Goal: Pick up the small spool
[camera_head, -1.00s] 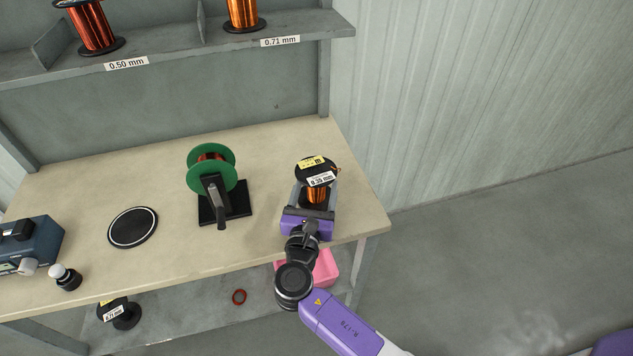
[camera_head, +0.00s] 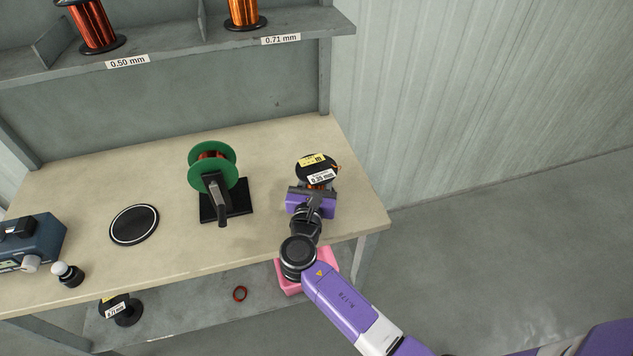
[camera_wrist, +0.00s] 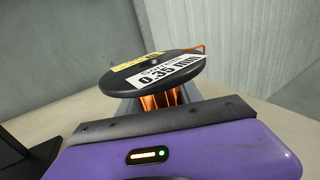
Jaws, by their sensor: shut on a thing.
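The small spool (camera_head: 317,165) has a black flange with a yellow sticker and a white "0.35 mm" label, and copper wire below it. It is at the right end of the workbench in the head view. In the wrist view its flange (camera_wrist: 155,72) is tilted in front of the purple gripper body, with the copper winding under it. My gripper (camera_head: 316,187) reaches it from the front and is shut on it at the winding, below the upper flange. The fingertips and the spool's lower flange are mostly hidden. I cannot tell whether the spool touches the bench.
A green spool (camera_head: 212,166) on a black stand is to the left. A round black pad (camera_head: 134,226) and a blue device (camera_head: 30,243) lie further left. A shelf (camera_head: 180,60) with larger spools is behind. A pink bin (camera_head: 289,275) is under the bench's front edge.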

